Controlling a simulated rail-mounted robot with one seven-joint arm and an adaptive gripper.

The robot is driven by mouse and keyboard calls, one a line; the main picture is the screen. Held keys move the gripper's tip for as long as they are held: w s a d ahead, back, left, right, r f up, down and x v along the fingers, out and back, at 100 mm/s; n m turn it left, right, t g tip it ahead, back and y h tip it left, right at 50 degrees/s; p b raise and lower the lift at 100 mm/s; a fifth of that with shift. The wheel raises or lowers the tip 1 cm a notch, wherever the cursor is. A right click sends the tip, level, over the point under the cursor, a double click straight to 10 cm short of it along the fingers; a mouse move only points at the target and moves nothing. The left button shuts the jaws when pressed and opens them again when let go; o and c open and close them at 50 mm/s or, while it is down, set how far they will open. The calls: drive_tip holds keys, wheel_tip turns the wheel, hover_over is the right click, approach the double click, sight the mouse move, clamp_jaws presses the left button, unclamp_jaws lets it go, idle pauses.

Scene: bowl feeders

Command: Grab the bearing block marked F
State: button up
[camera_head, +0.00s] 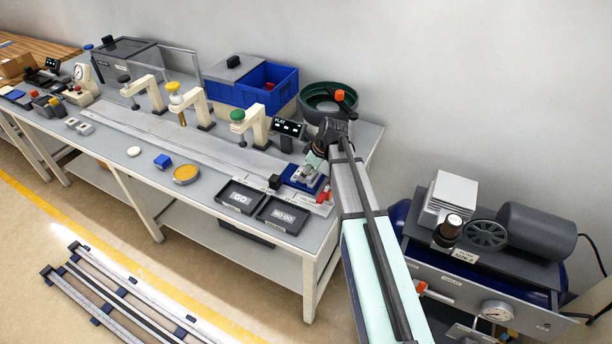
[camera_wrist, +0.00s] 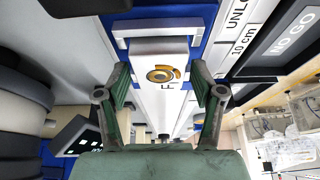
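The bearing block marked F (camera_wrist: 148,52) is pale, with a round bore ringed in orange and brass and a dark letter F beside it. It sits on a blue fixture (camera_wrist: 207,18) in the wrist view. My gripper (camera_wrist: 160,82) is open, with one finger to each side of the block's near part. I cannot tell whether the fingers touch it or how far above it they are. In the head view, my gripper (camera_head: 313,160) is over the blue fixture (camera_head: 290,181) at the bench's right end, and the block is partly hidden there.
Two black trays, GO (camera_head: 238,196) and NO GO (camera_head: 283,215), lie in front of the fixture. A green bowl feeder (camera_head: 312,92) and a small display (camera_head: 289,128) stand behind. Pedestals with coloured knobs line the bench's back. A compressor (camera_head: 540,240) stands at the right.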

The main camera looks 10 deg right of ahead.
clamp_jaws()
drive_tip(key=shift+r, duration=0.2)
